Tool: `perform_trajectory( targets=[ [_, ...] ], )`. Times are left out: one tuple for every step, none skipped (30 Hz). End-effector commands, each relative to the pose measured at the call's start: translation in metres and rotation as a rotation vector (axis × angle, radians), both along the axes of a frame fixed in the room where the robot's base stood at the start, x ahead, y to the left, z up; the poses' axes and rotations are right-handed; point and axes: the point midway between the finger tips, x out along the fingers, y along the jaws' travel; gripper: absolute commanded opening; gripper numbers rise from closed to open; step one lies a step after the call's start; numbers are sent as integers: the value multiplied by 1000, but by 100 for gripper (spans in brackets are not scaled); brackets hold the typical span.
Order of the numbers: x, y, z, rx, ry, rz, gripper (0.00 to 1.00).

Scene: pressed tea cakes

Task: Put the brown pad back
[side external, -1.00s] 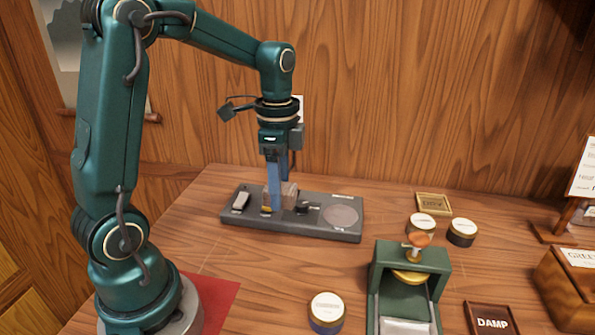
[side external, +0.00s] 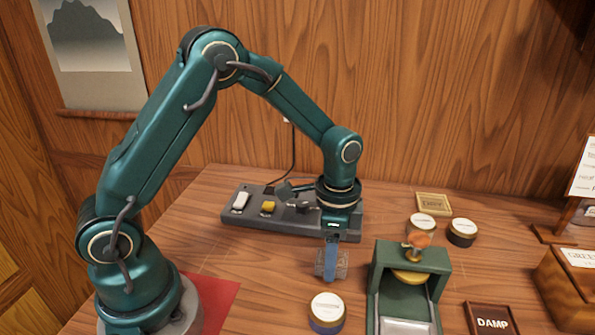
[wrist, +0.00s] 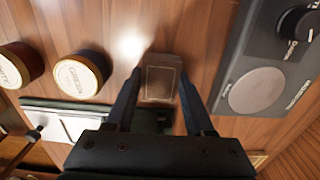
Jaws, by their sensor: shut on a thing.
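A green press (side external: 408,262) stands right of my gripper. A DAMP sign (side external: 491,319) lies right. Bare table lies left of the tin.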

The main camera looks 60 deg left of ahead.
Motion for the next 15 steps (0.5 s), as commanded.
perform_trajectory(
  targets=[
    [0,0,-4,0,1,0,0],
    [0,0,-5,0,0,0,0],
    [0,0,-6,0,0,0,0],
    [0,0,-6,0,0,0,0],
    [0,0,-6,0,-1,0,0],
    [0,0,-6,0,-1,0,0],
    [0,0,-6,0,-1,0,0],
    [0,0,-5,0,-1,0,0],
    [0,0,-6,0,-1,0,0],
    [0,0,-6,0,-1,0,0],
    [0,0,-7,0,0,0,0],
    [0,0,-8,0,0,0,0],
    [0,0,-9,0,0,0,0],
    [0,0,-9,0,0,0,61],
    [0,0,-8,0,-1,0,76]
  ],
)
